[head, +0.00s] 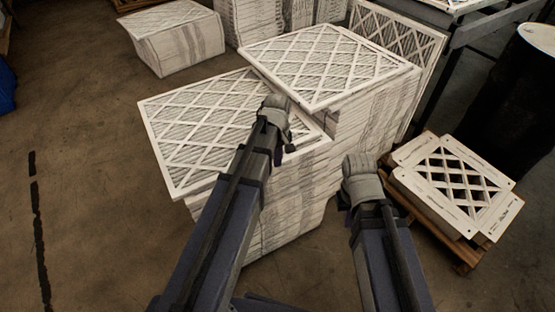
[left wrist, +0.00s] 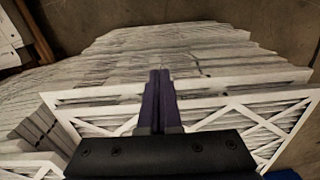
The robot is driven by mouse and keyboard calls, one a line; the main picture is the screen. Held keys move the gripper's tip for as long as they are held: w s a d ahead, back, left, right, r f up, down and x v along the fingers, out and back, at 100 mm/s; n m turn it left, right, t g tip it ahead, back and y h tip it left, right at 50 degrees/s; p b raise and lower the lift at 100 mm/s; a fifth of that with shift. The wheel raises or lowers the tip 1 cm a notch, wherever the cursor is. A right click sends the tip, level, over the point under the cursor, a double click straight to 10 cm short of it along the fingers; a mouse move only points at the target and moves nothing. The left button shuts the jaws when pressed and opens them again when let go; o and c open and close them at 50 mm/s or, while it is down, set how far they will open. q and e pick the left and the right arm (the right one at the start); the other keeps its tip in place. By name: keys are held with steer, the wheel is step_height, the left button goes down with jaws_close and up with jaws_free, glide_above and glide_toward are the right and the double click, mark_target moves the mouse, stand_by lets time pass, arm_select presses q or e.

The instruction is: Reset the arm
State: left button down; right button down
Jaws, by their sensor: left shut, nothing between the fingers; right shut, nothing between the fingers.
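My left arm reaches up from the bottom of the head view over the left filter stack (head: 190,120). My left gripper (head: 278,156) points down near the right front edge of that stack, partly hidden by the wrist. In the left wrist view the dark purple fingers (left wrist: 158,76) are together with nothing between them, in front of stacked filters with white frames (left wrist: 230,92). My right arm is bent beside the front of the stacks. My right gripper (head: 343,202) is mostly hidden by its wrist; it is shut and empty.
A taller filter stack (head: 330,62) stands behind and right. A low pallet with a white lattice-topped box (head: 458,180) is at right, near a black drum (head: 515,95). Another filter stack (head: 178,40) is at the back left.

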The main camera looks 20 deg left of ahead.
arm_select(q)
steer(key=s+d+m+y, duration=0.1)
steer(key=s+d+m, duration=1.2)
steer(key=s, duration=0.3)
step_height(320, 180, up, 12)
steer(key=p, duration=1.2)
steer(key=shift+w+d+r, duration=0.2)
steer(key=shift+w+r, duration=0.05)
steer(key=shift+w, duration=0.2)
